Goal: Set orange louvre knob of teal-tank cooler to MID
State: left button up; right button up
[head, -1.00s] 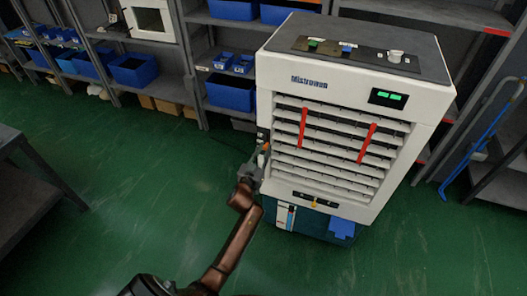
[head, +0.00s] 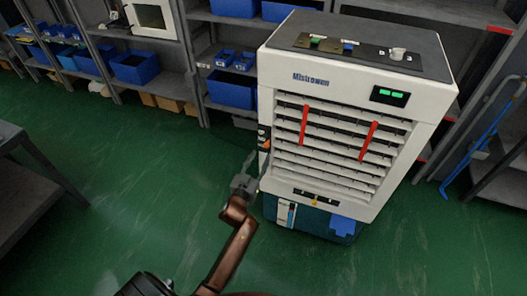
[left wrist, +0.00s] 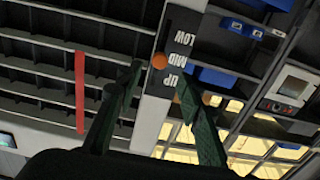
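The cooler (head: 345,120) is a white cabinet with a louvred front on a teal tank (head: 345,228). The orange knob (head: 266,145) is on its left side; it shows as a round orange end in the left wrist view (left wrist: 159,61), on a dark plate (left wrist: 178,55) marked LOW, MID and UP. The knob stands level with the word MID. My left gripper (head: 246,183) is below and left of the knob. In the left wrist view its fingers (left wrist: 159,76) are apart with nothing between the tips, and the knob lies beyond them. My right gripper is not seen.
Two red upright bars (head: 304,125) (head: 368,141) cross the louvres. Shelves with blue bins (head: 231,92) stand behind. A dark table (head: 25,185) is at the left; the green floor between is clear.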

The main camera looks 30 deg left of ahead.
pick_arm(q)
jog(key=v, duration=0.5)
jog(key=shift+s, duration=0.15)
